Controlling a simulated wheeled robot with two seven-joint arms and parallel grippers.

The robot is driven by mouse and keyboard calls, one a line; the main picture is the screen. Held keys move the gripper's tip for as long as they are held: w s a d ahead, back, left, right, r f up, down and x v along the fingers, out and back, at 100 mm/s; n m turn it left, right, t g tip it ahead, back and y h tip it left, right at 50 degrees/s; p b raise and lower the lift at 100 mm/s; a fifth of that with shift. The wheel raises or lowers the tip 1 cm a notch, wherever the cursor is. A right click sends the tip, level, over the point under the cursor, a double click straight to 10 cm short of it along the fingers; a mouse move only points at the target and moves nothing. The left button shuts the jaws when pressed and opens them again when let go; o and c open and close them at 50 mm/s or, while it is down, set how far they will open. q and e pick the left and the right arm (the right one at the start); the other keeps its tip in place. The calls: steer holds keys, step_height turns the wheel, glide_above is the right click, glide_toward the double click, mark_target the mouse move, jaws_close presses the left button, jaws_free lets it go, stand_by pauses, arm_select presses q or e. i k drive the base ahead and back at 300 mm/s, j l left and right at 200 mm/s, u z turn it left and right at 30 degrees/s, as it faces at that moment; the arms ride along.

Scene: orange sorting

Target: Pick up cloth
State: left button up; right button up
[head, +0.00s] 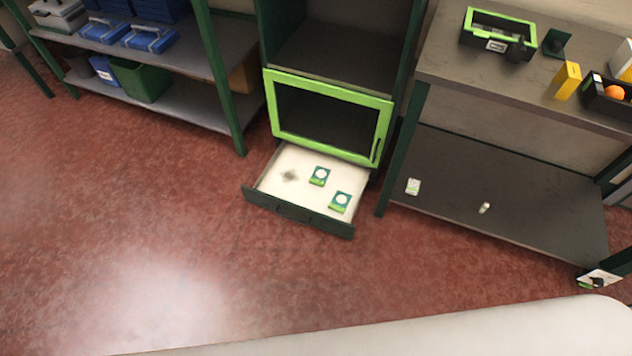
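I see nothing that is clearly a cloth in the head view. An open drawer (268,184) with a pale inside sticks out at the bottom of the cabinet. In it lie two small green-and-white packs, one near the middle (319,176) and one at the front right (340,202). A greyish smudge (290,176) shows at the drawer's left; I cannot tell whether it is a stain or a thin thing. Neither of my grippers is in view.
A green-framed door (328,117) stands above the drawer. Left shelves (190,98) hold blue cases and a green bin (139,80). The right table (450,62) carries a green-rimmed box (497,34), a yellow block (566,81) and a dark tray (606,105) with an orange. The red floor (150,230) is open.

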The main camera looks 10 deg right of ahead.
mark_target(413, 184)
steer(key=l+z, duration=0.15)
steer(key=z, duration=0.35)
steer(key=l+z, duration=0.2)
steer(key=z, duration=0.3)
